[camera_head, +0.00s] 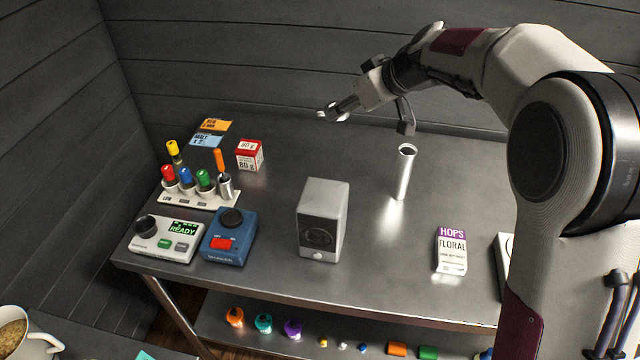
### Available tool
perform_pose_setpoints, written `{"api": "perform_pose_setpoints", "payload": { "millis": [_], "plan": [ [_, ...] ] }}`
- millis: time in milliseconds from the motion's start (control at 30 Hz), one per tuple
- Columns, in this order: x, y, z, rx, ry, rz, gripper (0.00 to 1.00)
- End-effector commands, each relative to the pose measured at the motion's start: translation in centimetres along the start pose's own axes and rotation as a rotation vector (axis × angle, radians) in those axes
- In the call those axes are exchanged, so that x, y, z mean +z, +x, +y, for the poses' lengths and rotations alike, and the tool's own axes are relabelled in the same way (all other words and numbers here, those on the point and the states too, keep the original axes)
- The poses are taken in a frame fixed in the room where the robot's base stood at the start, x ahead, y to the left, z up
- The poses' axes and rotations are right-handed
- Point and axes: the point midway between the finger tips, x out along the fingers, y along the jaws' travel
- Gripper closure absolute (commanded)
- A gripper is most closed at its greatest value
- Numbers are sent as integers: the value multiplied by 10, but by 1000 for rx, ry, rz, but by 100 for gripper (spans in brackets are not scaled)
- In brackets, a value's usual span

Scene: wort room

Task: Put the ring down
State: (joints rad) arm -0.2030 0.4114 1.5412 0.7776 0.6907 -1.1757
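My gripper (341,108) is at the back of the steel table (290,150), near the dark wall, and points left. A small, pale, shiny curved thing, which looks like the ring (324,113), shows at its fingertips. The fingers appear closed on it; the fine detail is small. The ring appears to be above the tabletop, apart from other things, but its exact height cannot be told.
A steel cylinder (404,172) stands right of centre, before my gripper. A grey box (324,215), a hops carton (452,250), a red-and-white box (249,155), a rack of coloured-capped tubes (200,199) and two devices stand around. The back middle is clear.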

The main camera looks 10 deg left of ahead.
Motion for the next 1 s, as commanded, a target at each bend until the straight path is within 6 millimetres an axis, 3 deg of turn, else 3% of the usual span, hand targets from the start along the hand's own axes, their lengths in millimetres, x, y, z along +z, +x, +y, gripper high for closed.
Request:
{"api": "perform_pose_setpoints", "payload": {
  "millis": [167,700,1000],
  "plan": [
    [-13,12,-26,-21,-20,3,89],
    [55,77,-23,-19,-15,1,89],
    [66,89,-23,-18,-17,3,89]
  ]
}}
